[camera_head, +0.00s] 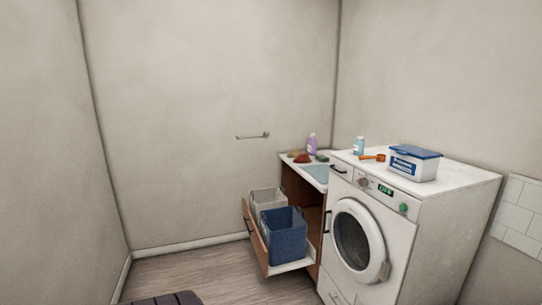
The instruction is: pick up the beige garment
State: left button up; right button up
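I cannot make out a beige garment anywhere in the head view. A pulled-out drawer (254,238) in the wooden cabinet holds a blue bin (284,238) in front and a light grey bin (268,199) behind it. The insides of both bins are too small and shaded to tell what they hold. The white washing machine (400,228) stands to the right with its round door (357,240) appearing shut. Neither of my grippers is in view.
On the washer top are a white-and-blue box (414,163), an orange scoop (373,157) and a blue bottle (359,145). A purple bottle (311,142) and a red item (302,158) stand by the sink (316,172).

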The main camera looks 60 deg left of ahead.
aim_at(293, 154)
jog(key=u, duration=1.7)
jog(key=i+j+u, duration=0.3)
jog(key=i, duration=0.15)
jog(key=i+j+u, duration=0.15)
jog(key=i+u, duration=0.15)
jog(key=i, duration=0.15)
jog(key=i+u, duration=0.35)
jog(key=i, duration=0.45)
jog(key=i+j+z, duration=0.15)
jog(key=i, duration=0.65)
jog(key=i+z, duration=0.4)
jog(key=i+j+z, duration=0.35)
jog(key=l, duration=0.1)
